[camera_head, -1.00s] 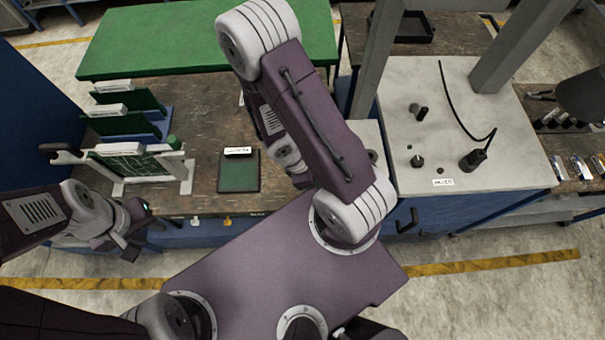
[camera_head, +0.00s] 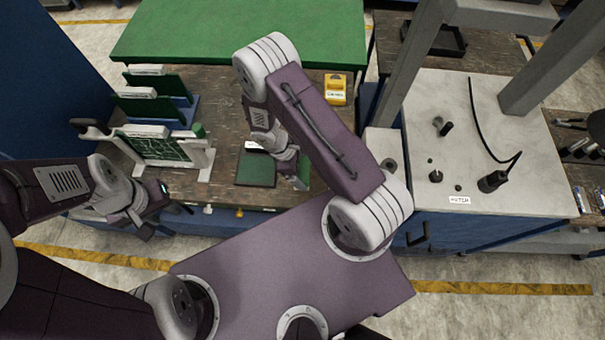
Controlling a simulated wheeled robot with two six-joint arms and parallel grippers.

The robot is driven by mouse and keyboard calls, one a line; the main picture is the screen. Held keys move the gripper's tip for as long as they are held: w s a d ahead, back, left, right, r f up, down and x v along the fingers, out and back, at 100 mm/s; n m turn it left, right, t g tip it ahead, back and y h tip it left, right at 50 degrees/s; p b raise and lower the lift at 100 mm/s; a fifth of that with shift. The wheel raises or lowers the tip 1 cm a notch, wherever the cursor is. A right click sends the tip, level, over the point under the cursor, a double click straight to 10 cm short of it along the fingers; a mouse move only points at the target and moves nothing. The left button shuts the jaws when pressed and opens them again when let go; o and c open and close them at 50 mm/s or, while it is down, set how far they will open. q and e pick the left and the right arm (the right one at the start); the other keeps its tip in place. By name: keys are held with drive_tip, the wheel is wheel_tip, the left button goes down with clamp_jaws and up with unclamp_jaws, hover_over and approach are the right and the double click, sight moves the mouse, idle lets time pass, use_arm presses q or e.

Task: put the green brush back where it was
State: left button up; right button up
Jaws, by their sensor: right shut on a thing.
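My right gripper (camera_head: 300,182) is low over the front of the wooden bench, at the right edge of the small green-centred mat (camera_head: 256,172). Its wrist hides most of the fingers. A green piece (camera_head: 304,167) shows beside the fingers and looks like part of the green brush held in them; the rest of it is hidden. I cannot tell whether it touches the bench. My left gripper (camera_head: 164,218) hangs in front of the bench's left part with its dark fingers apart, empty.
A rack with green circuit boards (camera_head: 165,147) stands on the bench at the left. A yellow labelled box (camera_head: 336,88) is at the back right. A grey-topped cabinet (camera_head: 440,110) with posts and a cable stands to the right. A green table (camera_head: 240,30) lies behind.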

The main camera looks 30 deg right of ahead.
sight(303, 176)
wheel_tip(303, 176, down, 4)
drive_tip(key=b, duration=0.3)
drive_tip(key=shift+s+d+f, duration=0.1)
drive_tip(key=shift+f, duration=0.05)
drive_tip(key=o, duration=0.9)
